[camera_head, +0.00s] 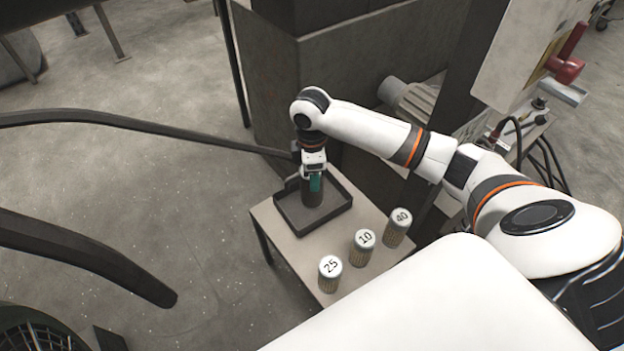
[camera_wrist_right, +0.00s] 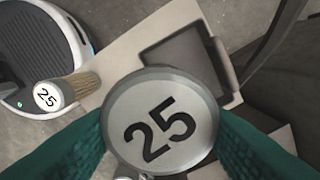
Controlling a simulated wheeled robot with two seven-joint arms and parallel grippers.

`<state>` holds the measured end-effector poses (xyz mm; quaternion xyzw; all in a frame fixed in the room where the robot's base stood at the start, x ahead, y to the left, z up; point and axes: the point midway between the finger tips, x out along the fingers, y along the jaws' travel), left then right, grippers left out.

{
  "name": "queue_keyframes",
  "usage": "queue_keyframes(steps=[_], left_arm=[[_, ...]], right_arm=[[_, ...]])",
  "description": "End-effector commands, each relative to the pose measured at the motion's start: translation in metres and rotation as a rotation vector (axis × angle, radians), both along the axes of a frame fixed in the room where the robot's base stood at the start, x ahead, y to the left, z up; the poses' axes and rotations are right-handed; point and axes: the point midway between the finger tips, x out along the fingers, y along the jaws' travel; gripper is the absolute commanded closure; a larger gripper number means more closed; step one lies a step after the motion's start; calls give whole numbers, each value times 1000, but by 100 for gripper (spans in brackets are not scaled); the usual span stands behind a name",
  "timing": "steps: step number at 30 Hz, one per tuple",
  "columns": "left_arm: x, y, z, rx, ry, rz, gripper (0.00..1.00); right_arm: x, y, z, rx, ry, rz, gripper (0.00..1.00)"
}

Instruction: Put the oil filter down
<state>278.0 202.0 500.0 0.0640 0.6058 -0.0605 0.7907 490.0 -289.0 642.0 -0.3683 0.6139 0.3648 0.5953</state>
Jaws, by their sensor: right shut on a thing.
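The oil filter is a dark cylinder (camera_head: 311,199) at the tray in the head view. Its round grey top marked 25 (camera_wrist_right: 160,122) fills the middle of the right wrist view. My right gripper (camera_head: 314,182) is shut on it from above, with a green finger on each side. The dark rectangular tray (camera_head: 338,212) sits on the small table's far end; it also shows in the right wrist view (camera_wrist_right: 178,58). The filter appears upright within the tray's outline. I cannot tell whether its bottom touches the tray floor. My left gripper is not in view.
On the table (camera_head: 297,250) stand three mesh filters with pale tops, marked 25 (camera_head: 330,273), 10 (camera_head: 362,247) and 40 (camera_head: 397,227). A dark machine body (camera_head: 340,90) rises behind the tray. Dark curved bars (camera_head: 130,122) cross at left.

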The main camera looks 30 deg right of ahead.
Motion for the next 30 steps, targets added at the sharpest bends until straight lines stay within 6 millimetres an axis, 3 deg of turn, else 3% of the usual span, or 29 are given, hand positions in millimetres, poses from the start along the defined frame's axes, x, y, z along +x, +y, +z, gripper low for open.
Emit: queue_keyframes(steps=[1, 6, 10, 16, 23, 26, 30], left_arm=[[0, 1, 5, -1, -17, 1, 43], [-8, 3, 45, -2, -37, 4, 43], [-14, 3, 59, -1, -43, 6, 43], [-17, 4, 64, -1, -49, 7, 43], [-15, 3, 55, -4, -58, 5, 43], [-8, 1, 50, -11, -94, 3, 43], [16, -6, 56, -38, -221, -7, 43]], right_arm=[[10, -9, -12, 0, -7, 41, 92], [27, -28, -17, 14, -15, 163, 92], [32, -35, -17, 19, -18, 207, 92], [33, -36, -41, 22, -17, 219, 92], [33, -36, -74, 21, -17, 217, 92], [33, -36, -92, 20, -17, 216, 92], [33, -36, -107, 21, -18, 216, 92]])
